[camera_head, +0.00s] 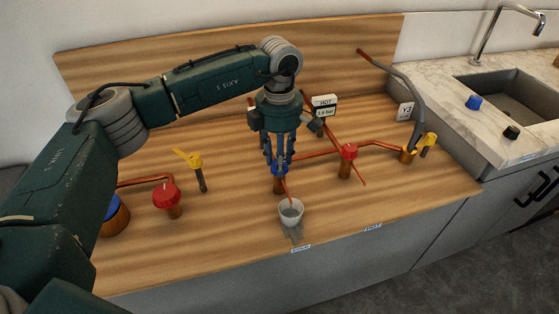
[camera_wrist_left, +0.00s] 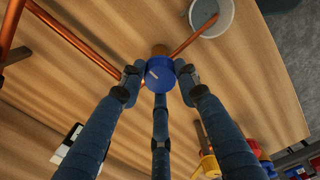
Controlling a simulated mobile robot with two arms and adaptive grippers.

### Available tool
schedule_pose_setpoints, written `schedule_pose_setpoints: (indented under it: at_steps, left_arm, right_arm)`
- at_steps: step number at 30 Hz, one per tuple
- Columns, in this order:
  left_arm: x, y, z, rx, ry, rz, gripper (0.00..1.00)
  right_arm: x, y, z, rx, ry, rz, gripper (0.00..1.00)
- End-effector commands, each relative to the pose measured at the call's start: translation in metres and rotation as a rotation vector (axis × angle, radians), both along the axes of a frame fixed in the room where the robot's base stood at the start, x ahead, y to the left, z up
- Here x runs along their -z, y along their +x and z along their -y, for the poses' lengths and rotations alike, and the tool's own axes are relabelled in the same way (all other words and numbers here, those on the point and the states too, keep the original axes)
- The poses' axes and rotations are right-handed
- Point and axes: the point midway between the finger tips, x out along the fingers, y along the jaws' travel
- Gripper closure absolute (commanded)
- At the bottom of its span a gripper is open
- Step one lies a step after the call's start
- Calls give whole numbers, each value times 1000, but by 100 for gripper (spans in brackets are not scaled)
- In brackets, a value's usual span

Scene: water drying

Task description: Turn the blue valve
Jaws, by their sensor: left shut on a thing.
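The blue valve (camera_head: 280,170) is a round blue cap on a copper pipe standing on the wooden worktop. My left gripper (camera_head: 277,163) comes down over it from above. My right gripper is not in view.
Red valves stand at left (camera_head: 167,196) and right (camera_head: 348,152). A yellow-handled valve (camera_head: 192,160) is left of my gripper. Copper pipes cross the worktop. A sink (camera_head: 515,100) is at far right. The front right worktop is clear.

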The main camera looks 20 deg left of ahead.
Motion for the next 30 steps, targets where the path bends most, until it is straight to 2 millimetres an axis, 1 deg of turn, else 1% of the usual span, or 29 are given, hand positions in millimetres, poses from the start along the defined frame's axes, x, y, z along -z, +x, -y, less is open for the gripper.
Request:
schedule_pose_setpoints:
  at_steps: [13, 14, 15, 16, 25, 28, 30]
  left_arm:
    - [0, 0, -1, 10, 3, 0, 94]
    - [0, 0, -1, 10, 3, 0, 62]
    - [0, 0, -1, 10, 3, 0, 54]
    - [0, 0, -1, 10, 2, 0, 49]
    - [-1, 0, 0, 8, 1, 1, 49]
    - [-9, 1, 0, 8, 2, 2, 49]
    - [-19, 1, 0, 8, 1, 4, 49]
  right_arm:
    - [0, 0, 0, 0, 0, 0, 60]
    - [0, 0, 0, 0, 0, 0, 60]
    - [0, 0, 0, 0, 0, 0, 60]
    - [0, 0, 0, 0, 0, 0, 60]
    - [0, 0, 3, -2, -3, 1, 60]
    - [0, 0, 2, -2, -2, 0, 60]
    - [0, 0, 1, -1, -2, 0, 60]
